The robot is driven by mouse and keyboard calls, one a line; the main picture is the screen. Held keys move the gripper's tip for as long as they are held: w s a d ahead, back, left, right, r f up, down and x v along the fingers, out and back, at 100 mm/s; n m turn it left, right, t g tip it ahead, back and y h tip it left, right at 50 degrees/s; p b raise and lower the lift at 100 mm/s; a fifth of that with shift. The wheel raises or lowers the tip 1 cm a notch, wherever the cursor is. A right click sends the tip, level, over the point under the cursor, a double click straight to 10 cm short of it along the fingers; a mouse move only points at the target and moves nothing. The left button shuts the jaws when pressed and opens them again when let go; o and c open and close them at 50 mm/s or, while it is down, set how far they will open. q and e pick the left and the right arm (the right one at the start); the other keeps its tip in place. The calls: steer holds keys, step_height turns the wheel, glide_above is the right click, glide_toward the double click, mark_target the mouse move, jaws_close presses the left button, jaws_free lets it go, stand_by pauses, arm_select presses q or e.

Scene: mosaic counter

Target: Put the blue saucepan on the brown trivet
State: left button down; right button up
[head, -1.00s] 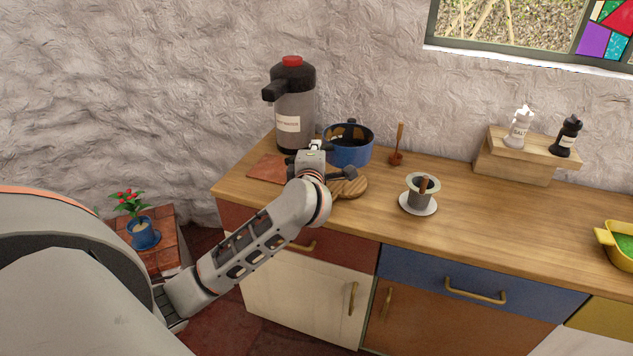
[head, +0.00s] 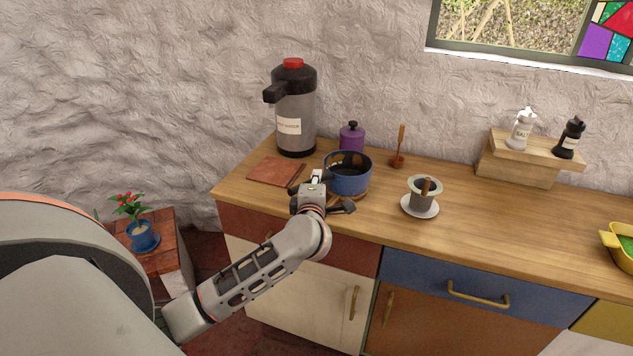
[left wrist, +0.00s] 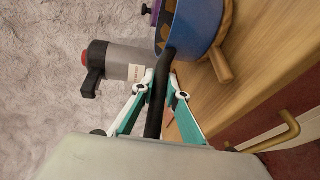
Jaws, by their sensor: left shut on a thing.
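The blue saucepan (head: 347,179) is upright over the round brown wooden trivet (head: 363,192). Only the trivet's edge shows under it. In the left wrist view the blue pan wall (left wrist: 195,28) is close above the trivet's stubby handle (left wrist: 221,66); I cannot tell whether pan and wood touch. My left gripper (head: 317,178) is on the near-left side of the pan. Its teal fingers (left wrist: 160,92) are shut on the pan's black handle (left wrist: 157,88). My right gripper is not in view.
A red-brown square tile (head: 274,171) lies left of the pan. Behind stand a tall dispenser (head: 293,110) and a purple lidded pot (head: 351,136). A wooden utensil (head: 399,147) and a grey cup on a saucer (head: 422,195) are to the right.

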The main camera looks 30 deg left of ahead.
arm_select(q)
steer(key=shift+r, duration=0.15)
steer(key=c, duration=2.4)
jaws_free()
steer(key=shift+f, duration=0.3)
steer(key=o, duration=0.4)
steer(key=shift+r, duration=0.15)
